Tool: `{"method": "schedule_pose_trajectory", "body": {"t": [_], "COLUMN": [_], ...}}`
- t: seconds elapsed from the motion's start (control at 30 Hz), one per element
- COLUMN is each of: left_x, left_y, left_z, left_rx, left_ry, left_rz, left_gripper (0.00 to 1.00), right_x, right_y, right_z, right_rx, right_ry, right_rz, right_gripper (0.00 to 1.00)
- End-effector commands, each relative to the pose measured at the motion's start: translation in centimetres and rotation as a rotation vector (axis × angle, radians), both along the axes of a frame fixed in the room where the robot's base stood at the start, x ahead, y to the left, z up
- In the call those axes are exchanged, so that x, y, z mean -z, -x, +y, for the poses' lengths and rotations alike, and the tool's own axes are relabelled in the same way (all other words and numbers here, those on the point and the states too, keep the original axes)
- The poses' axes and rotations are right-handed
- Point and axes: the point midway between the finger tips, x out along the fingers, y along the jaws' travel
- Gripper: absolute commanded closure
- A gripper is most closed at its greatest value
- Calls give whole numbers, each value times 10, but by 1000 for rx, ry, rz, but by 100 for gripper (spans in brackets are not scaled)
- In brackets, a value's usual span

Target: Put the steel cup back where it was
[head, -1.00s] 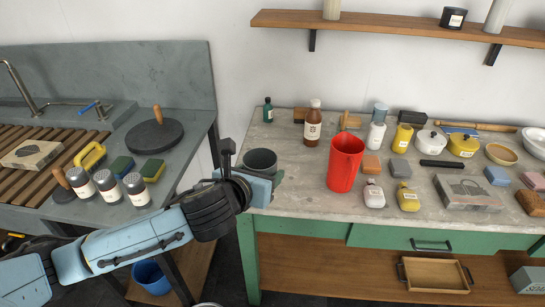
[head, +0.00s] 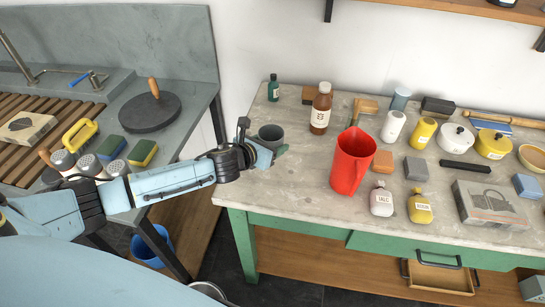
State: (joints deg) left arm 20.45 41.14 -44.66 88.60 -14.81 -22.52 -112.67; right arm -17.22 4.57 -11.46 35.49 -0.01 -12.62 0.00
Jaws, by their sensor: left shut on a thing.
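The steel cup (head: 271,137) is a small dark grey cup. It is upright near the left end of the grey-topped table (head: 290,200). My left gripper (head: 268,152) is shut on the cup from the front left, with part of a finger showing at the cup's right side. The cup's lower part is hidden by the gripper, so I cannot tell whether it touches the table top. My right gripper is not in view.
A red jug (head: 352,163) stands right of the cup. A brown bottle (head: 321,108) and a small green bottle (head: 273,88) stand behind it. Several bottles, pots and blocks fill the table's right side. A gap separates the sink counter (head: 193,110) at left.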

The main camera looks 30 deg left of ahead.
Motion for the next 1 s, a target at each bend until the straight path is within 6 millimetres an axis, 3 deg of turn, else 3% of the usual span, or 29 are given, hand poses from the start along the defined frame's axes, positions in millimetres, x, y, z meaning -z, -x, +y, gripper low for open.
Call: {"method": "schedule_pose_trajectory", "body": {"t": [0.43,0.83,0.87,1.0], "left_x": [51,56,56,55], "left_y": [0,0,0,0], "left_z": [0,0,0,0], "left_rx": [-2,0,-1,-1], "left_ry": [2,-2,-1,-1], "left_rz": [-1,-2,-1,-1], "left_gripper": [64,64,35,17], "right_x": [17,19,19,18], "right_y": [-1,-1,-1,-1], "right_z": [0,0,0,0], "right_rx": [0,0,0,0], "right_ry": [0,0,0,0], "right_rz": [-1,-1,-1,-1], "right_gripper": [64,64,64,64]}}
